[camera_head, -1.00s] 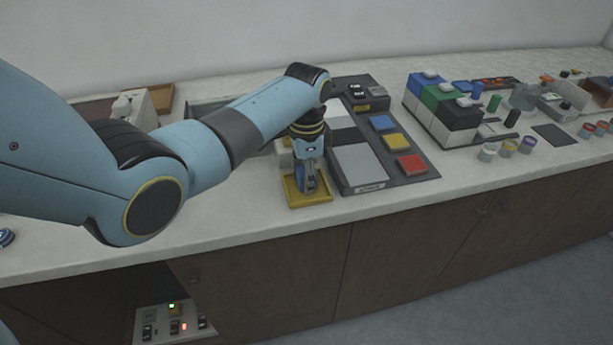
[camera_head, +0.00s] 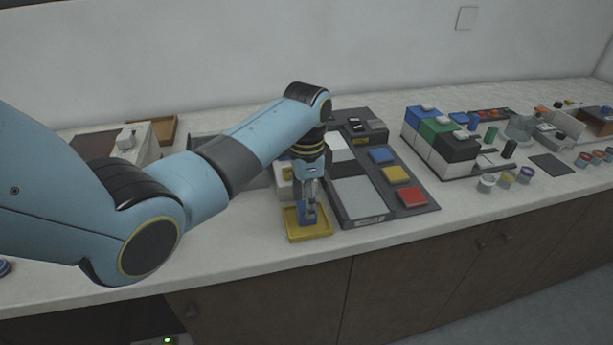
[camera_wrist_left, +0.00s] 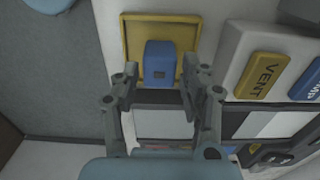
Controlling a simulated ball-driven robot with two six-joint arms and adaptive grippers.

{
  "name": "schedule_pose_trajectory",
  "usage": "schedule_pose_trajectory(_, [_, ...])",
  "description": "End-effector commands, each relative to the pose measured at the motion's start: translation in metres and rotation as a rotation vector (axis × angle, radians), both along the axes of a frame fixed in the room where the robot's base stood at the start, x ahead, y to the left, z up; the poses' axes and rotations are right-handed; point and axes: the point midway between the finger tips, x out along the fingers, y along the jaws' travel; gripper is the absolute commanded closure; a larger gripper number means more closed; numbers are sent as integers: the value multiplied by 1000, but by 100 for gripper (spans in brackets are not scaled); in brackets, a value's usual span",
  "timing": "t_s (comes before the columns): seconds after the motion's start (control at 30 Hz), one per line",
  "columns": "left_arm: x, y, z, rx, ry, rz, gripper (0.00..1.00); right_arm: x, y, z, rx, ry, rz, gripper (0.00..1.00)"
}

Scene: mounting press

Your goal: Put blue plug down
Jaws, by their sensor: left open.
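The blue plug (camera_wrist_left: 159,62) stands in the yellow tray (camera_wrist_left: 131,42) in the left wrist view. In the head view the blue plug (camera_head: 308,216) shows in the yellow tray (camera_head: 306,233) near the counter's front edge. My left gripper (camera_head: 310,207) points down over the tray. In the left wrist view its two fingers (camera_wrist_left: 158,88) are apart, one on each side of the plug's near end. Whether the fingertips touch the plug I cannot tell. My right gripper is not in view.
Right of the tray is a grey panel (camera_head: 408,208) with blue, yellow and red pads. Farther right stand blue, green and black boxes (camera_head: 437,127) and several small jars. A beige machine with a yellow VENT button (camera_wrist_left: 262,75) is close beside the gripper.

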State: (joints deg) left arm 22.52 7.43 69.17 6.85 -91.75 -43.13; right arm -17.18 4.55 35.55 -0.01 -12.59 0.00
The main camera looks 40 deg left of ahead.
Motion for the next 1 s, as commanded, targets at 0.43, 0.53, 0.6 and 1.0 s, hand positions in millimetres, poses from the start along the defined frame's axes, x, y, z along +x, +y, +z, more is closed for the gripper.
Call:
schedule_pose_trajectory(0.43, [1, 0, 81, -1, -1, 0, 56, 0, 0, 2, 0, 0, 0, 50])
schedule_pose_trajectory(0.53, [0, 0, 86, 0, 0, 0, 56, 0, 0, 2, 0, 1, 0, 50])
schedule_pose_trajectory(0.6, [0, 0, 87, -1, 1, 0, 56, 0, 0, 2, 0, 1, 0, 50])
schedule_pose_trajectory(1.0, [0, 0, 86, -1, 1, 0, 56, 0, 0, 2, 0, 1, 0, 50])
